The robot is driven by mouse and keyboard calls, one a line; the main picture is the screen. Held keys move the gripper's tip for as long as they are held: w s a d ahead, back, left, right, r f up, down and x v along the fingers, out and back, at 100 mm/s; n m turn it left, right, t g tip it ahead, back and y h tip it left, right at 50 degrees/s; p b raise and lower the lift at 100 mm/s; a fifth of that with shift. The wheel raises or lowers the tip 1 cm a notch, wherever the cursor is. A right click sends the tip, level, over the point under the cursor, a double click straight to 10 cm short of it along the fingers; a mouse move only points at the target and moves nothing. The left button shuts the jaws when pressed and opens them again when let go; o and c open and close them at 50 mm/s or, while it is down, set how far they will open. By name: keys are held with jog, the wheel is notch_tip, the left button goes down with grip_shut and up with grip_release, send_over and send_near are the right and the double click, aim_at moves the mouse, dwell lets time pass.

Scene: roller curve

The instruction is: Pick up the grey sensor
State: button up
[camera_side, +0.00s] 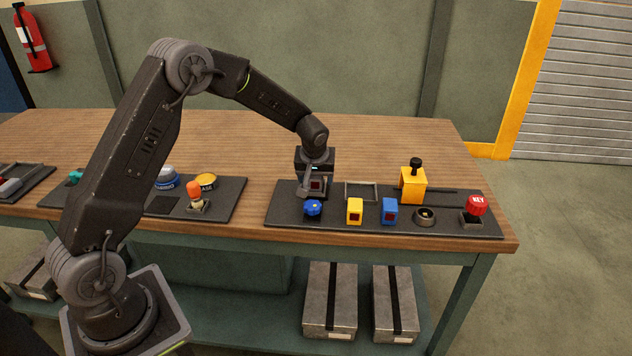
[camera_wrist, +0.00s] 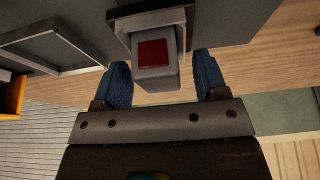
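The grey sensor (camera_wrist: 156,60) is a grey block with a dark red square face. It sits in a dark holder in the wrist view. In the side view the grey sensor (camera_side: 317,185) shows partly under my gripper (camera_side: 309,184), at the left end of the dark tray (camera_side: 290,220). In the wrist view my gripper (camera_wrist: 162,83) has its two blue-padded fingers apart, one to each side of the sensor's near end. A narrow gap shows at the right finger; contact at the left one cannot be told.
Close by on the tray are a blue knob (camera_side: 313,208), a yellow sensor (camera_side: 355,211), a blue sensor (camera_side: 390,211) and an empty frame (camera_side: 361,191).

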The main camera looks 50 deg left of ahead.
jog(key=c, duration=0.9)
jog(key=shift+r, duration=0.15)
jog(key=shift+c, duration=0.2)
